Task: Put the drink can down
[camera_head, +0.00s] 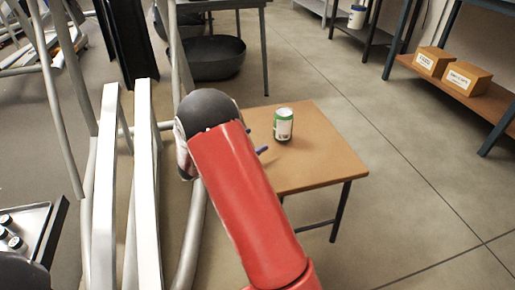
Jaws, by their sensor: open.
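The drink can (283,124), green and white with a silver top, stands upright on a small brown wooden table (320,165). My gripper (256,140) is mostly hidden behind my red arm. Only its small bluish fingertips show, just left of the can. They are open, and a small gap shows between them and the can. Nothing is seen between the fingertips.
Silver metal rails (146,190) stand close on the left. A tray with small jars (12,232) is at the lower left. A dark bowl (214,58) sits behind the table. Cardboard boxes (467,78) rest on a shelf at right. The floor right of the table is clear.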

